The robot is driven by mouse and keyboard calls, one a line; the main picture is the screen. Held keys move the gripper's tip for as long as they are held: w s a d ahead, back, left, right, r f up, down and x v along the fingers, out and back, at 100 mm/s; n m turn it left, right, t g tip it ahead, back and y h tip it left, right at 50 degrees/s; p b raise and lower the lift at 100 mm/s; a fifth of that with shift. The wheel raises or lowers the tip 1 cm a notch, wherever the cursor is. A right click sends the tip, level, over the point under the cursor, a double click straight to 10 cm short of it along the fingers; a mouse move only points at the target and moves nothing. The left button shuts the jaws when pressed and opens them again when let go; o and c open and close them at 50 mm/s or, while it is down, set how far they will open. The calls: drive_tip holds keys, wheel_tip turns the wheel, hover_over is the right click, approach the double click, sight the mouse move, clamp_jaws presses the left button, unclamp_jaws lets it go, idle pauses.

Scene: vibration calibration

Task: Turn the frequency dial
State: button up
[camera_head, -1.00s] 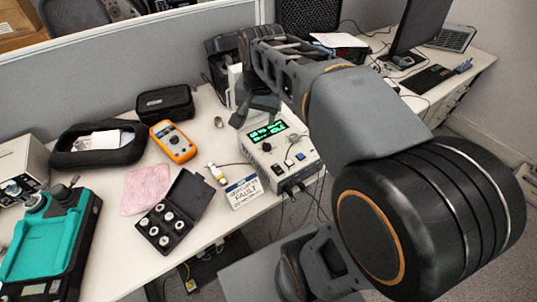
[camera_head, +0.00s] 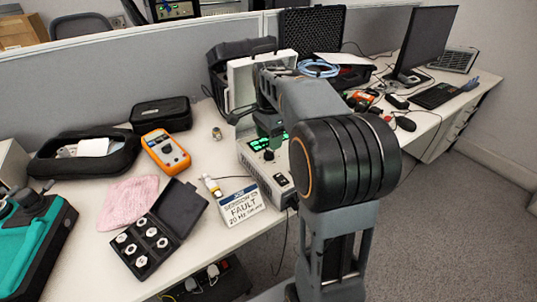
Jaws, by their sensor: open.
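My gripper (camera_head: 269,138) points down over the panel, just behind the knob in the picture. Its jaws are small and partly hidden by my arm; they hold nothing that I can see. I cannot tell whether they touch the knob. The right part of the panel is hidden behind my arm.
A sign reading "SENSOR IN FAULT 20 Hz" (camera_head: 240,205) stands in front of the box. An open toolcase (camera_head: 240,62) stands behind.

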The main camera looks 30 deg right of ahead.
sight(269, 154)
drive_tip(key=shift+f+b, duration=0.5)
drive_tip(key=shift+f, duration=2.15)
drive_tip(key=c, duration=0.9)
drive_tip(key=shift+n, duration=0.3)
